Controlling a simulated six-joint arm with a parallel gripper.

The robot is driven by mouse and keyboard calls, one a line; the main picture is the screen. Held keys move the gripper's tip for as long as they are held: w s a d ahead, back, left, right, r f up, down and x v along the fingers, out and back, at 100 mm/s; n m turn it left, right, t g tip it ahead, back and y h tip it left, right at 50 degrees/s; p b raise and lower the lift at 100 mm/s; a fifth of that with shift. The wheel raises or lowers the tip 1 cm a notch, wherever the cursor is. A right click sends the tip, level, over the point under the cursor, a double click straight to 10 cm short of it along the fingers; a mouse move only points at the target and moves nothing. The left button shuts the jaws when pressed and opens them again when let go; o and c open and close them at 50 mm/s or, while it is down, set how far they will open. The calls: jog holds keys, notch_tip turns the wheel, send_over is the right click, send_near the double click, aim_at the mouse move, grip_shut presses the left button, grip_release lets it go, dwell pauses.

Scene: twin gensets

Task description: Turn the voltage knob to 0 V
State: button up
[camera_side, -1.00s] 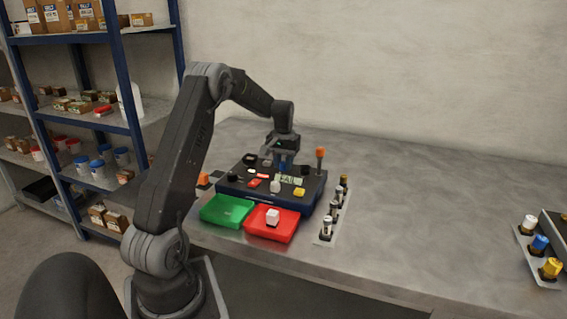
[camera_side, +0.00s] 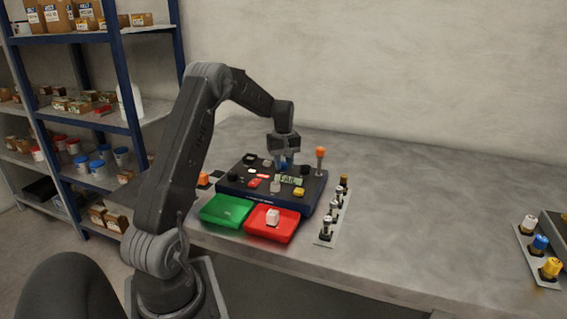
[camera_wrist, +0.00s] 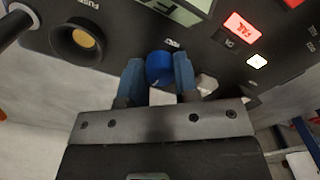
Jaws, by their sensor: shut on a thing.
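The blue voltage knob (camera_wrist: 159,67) stands on the dark control panel (camera_wrist: 215,62), just below the display (camera_wrist: 182,12) in the wrist view. My gripper (camera_wrist: 158,76) has its two blue fingers on either side of the knob and is shut on it. In the side view, my gripper (camera_side: 283,165) points down at the back of the panel (camera_side: 252,197). The knob's pointer and scale cannot be made out.
A lit red FAIL lamp (camera_wrist: 241,27) and a round fuse holder (camera_wrist: 78,42) flank the knob. An orange-topped post (camera_side: 320,156) stands at the panel's back right. Green (camera_side: 225,210) and red (camera_side: 270,237) trays lie in front.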

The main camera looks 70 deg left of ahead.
aim_at(283, 163)
jog(key=shift+n, duration=0.6)
jog(key=shift+a, duration=0.1)
jog(key=o, duration=0.9)
jog(key=shift+r, duration=0.1)
notch_tip(283, 163, up, 14)
jog(key=shift+f, duration=0.15)
